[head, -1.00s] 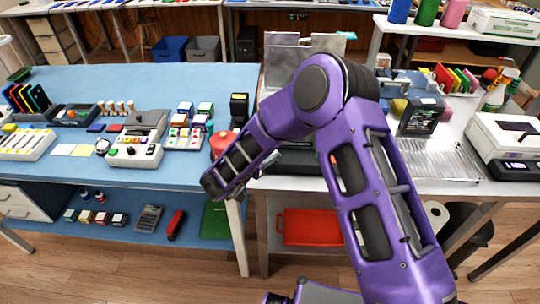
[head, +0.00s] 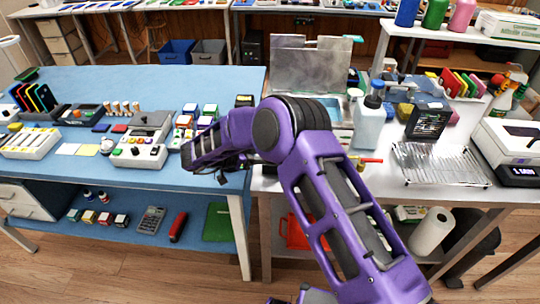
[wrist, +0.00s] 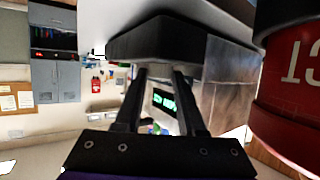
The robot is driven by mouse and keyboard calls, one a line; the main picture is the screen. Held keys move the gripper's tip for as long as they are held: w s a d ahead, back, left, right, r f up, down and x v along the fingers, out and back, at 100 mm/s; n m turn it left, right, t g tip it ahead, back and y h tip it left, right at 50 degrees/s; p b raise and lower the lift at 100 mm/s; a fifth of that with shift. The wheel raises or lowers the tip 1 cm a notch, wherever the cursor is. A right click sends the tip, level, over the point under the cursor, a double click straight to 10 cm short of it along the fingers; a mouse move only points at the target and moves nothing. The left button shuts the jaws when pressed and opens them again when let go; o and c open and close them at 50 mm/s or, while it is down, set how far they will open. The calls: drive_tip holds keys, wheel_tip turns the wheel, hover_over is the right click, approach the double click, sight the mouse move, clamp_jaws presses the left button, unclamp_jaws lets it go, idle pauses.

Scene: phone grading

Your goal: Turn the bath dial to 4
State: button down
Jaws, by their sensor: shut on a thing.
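In the wrist view, my gripper (wrist: 162,74) has its two black fingers close together, with their tips against a dark grey, rounded-edged thing (wrist: 180,38). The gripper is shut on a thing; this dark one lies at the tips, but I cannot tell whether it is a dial. A lit green display (wrist: 165,101) shows between and behind the fingers; its text is unreadable. In the head view, the steel bath lid (head: 308,65) stands up behind my arm. My arm hides the bath's front there, and no dial or number can be made out.
A large red cylinder with white lettering (wrist: 292,100) is close on the right in the wrist view. In the head view, a pale blue bottle (head: 368,125) and a wire rack (head: 440,165) stand right of my arm. A white device (head: 140,150) sits on the blue bench.

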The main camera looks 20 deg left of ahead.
idle(0.3)
drive_tip(key=c, duration=0.8)
unclamp_jaws()
drive_tip(key=v, duration=1.7)
drive_tip(key=shift+s+a+f, duration=0.1)
drive_tip(key=shift+s+a, duration=0.05)
drive_tip(key=shift+a, duration=0.05)
